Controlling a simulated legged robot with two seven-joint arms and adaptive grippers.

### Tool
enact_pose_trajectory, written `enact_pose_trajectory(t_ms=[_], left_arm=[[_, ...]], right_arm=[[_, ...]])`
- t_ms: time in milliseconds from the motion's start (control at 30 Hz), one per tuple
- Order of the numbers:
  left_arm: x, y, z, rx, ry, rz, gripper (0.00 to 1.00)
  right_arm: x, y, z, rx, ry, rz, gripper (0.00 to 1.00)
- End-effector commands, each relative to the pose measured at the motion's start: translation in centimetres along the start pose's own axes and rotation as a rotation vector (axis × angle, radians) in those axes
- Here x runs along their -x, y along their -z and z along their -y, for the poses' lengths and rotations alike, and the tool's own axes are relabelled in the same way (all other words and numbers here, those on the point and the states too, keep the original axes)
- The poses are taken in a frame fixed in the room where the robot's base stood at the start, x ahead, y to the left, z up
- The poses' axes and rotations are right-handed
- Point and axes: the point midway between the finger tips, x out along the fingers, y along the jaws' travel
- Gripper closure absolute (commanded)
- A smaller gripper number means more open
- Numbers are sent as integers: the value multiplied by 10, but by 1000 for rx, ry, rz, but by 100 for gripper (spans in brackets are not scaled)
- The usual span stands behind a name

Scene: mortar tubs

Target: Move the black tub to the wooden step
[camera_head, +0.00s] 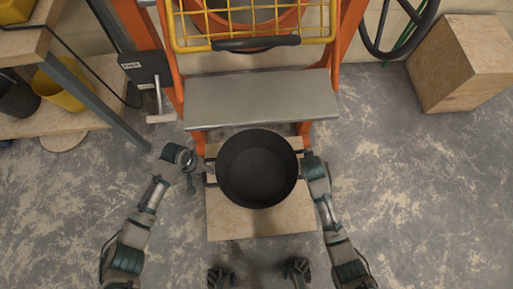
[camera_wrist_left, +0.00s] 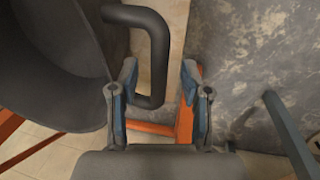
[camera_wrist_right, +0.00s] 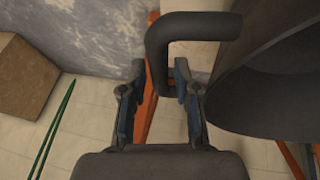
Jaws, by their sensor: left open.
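The black tub (camera_head: 257,170) is round, open and empty, with a handle on each side. It appears to stand upright on a pale wooden platform (camera_head: 260,225) on the floor. My left gripper (camera_head: 191,172) is at the tub's left side. In the left wrist view, its fingers (camera_wrist_left: 158,78) are open, with the tub's handle (camera_wrist_left: 155,60) passing between them. My right gripper (camera_head: 311,172) is at the right side. In the right wrist view, its fingers (camera_wrist_right: 159,75) are apart, with the other handle (camera_wrist_right: 160,55) between them.
A grey metal step (camera_head: 262,98) on an orange frame stands just behind the tub, with a yellow wire basket (camera_head: 250,27) above. A wooden block (camera_head: 465,65) stands at the upper right. A yellow bucket (camera_head: 62,88) is on a shelf at left. Floor on both sides is clear.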

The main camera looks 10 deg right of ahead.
Motion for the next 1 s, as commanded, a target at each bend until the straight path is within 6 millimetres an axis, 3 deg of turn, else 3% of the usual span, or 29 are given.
enact_pose_trajectory(t_ms=[167, 467, 500, 600, 700, 1000], left_arm=[[-12, 0, 0, -1, 0, -1, 52], [-14, 0, 0, -1, 0, -1, 52], [-14, 0, 0, -1, 0, -1, 55], [-14, 0, 0, -1, 0, -1, 80], [-14, 0, 0, -1, 0, -1, 100], [-14, 1, 0, -1, 0, -2, 100]], right_arm=[[-13, 0, 0, 0, 0, 1, 69], [-15, 0, 0, 0, 0, 0, 69], [-15, 0, 0, 0, -1, 0, 72], [-15, 0, 0, 0, -1, 0, 97], [-15, 0, 0, 0, -1, 0, 100], [-14, 0, 0, 0, -1, -1, 100]])
